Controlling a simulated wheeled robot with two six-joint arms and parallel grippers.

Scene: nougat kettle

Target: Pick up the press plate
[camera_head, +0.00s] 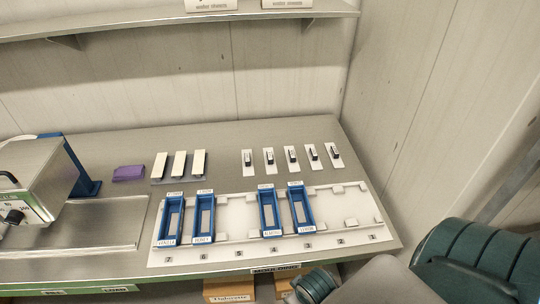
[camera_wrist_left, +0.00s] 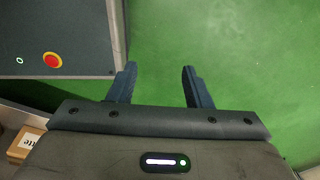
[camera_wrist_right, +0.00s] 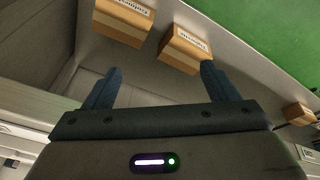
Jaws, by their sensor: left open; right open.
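Several small white plates with dark upright handles, which look like press plates (camera_head: 290,155), stand in a row at the back right of the steel table (camera_head: 225,133). No gripper is at them. My left gripper (camera_wrist_left: 158,86) is open and empty over green floor in the left wrist view. My right gripper (camera_wrist_right: 157,88) is open and empty in the right wrist view, with cardboard boxes beyond its fingers. Neither gripper's fingers can be made out in the head view.
A white numbered board (camera_head: 237,222) holds several blue molds (camera_head: 271,213) in front of the plates. Three white bars (camera_head: 179,164) and a purple block (camera_head: 128,173) lie left of them. A metal machine (camera_head: 35,175) stands at far left. Cardboard boxes (camera_wrist_right: 185,49) sit below the table.

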